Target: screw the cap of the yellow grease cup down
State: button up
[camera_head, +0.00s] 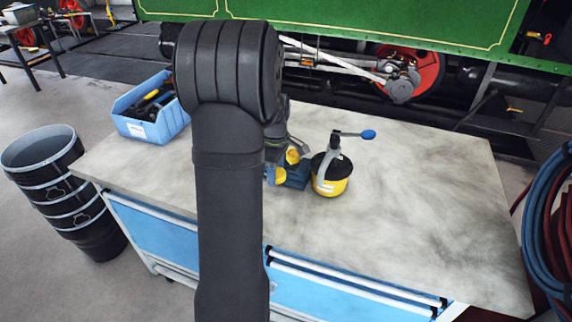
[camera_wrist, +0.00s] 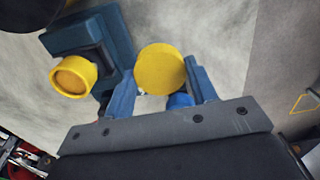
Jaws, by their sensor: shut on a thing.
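My gripper (camera_wrist: 160,76) has its two blue fingers on either side of a round yellow cap (camera_wrist: 162,68) and is shut on it. The yellow cup (camera_wrist: 73,76), with a recessed darker top, sits on a dark blue block (camera_wrist: 110,38) to the left of the cap in the wrist view. The cap appears apart from the cup, with a gap between them. In the head view the cap (camera_head: 292,156) shows just above and right of the cup (camera_head: 280,176), and the block (camera_head: 296,176) stands on the bench. My arm hides part of this area.
A yellow and black pot (camera_head: 331,180) with a blue-knobbed lever stands close right of the block. A blue bin (camera_head: 150,117) with dark contents is at the bench's back left. The bench top (camera_head: 430,190) is clear to the right. Stacked black buckets (camera_head: 60,180) stand on the floor at left.

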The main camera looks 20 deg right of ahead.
aim_at(293, 159)
jog(key=shift+w+d+r, duration=0.65)
jog(key=shift+w+d, duration=0.35)
jog(key=shift+d, duration=0.45)
jog(key=shift+w+d+r, duration=0.6)
jog(key=shift+w+d, duration=0.4)
jog(key=shift+d, duration=0.4)
jog(key=shift+w+d+r, duration=0.65)
jog(key=shift+w+d, duration=0.35)
jog(key=shift+d, duration=0.45)
jog(key=n, duration=0.4)
jog(key=shift+n, duration=0.4)
jog(key=n, duration=0.4)
jog(key=shift+n, duration=0.3)
jog(key=n, duration=0.8)
jog(key=shift+n, duration=0.3)
